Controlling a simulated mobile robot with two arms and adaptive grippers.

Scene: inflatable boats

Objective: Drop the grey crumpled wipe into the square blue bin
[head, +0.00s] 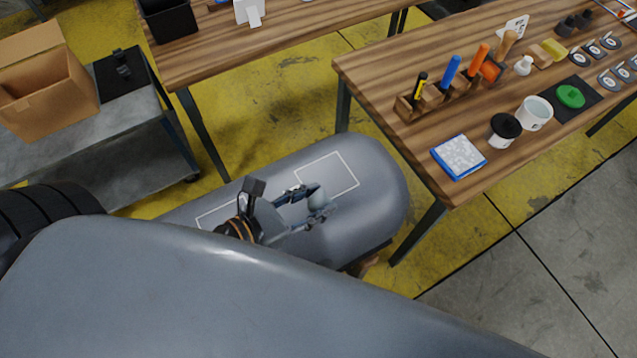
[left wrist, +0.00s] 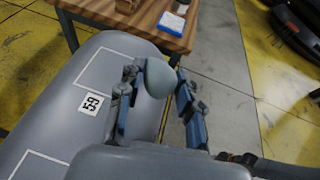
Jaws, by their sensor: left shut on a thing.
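My left gripper (head: 317,200) is over the grey inflatable tube, shut on a small grey rounded lump, the wipe (left wrist: 159,77). In the left wrist view the lump sits between the two fingers of the left gripper (left wrist: 158,84). A low square blue container (head: 459,157) with a white speckled top stands at the near left corner of the right table; it also shows in the left wrist view (left wrist: 172,23). I cannot tell whether it is the bin. My right gripper is not in view.
The grey boat tube (head: 380,185) lies below the gripper. The right table (head: 400,140) holds a tool rack (head: 440,95), a black-topped cup (head: 504,130) and a white cup (head: 534,113). A black bin (head: 168,22) stands on the back table; a cardboard box (head: 45,85) is at left.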

